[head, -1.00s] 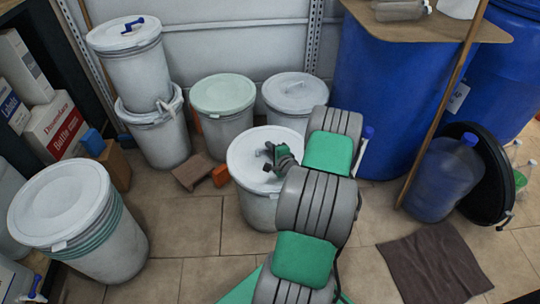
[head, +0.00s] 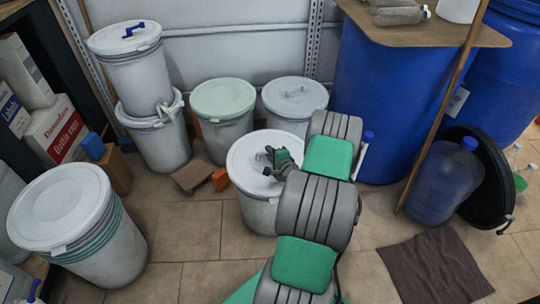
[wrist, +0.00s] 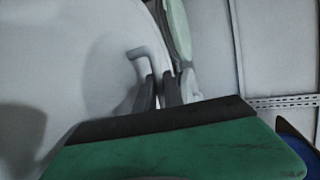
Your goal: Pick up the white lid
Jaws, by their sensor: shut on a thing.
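The white lid (head: 244,151) is round and sits on the middle drum (head: 255,213), appearing level. My gripper (head: 271,163) is over its middle, at the handle, and my arm covers its right side. In the wrist view the lid (wrist: 75,60) fills the left, with a pale bent handle (wrist: 143,56) standing up from it. The dark fingers of my gripper (wrist: 161,88) are shut on this handle. The head view does not clearly show any gap between lid and drum.
A mint-lidded drum (head: 222,97) and another white-lidded drum (head: 294,95) stand close behind. Stacked drums (head: 150,75) are at back left, a large drum (head: 60,210) at front left. A big blue barrel (head: 385,90) stands right.

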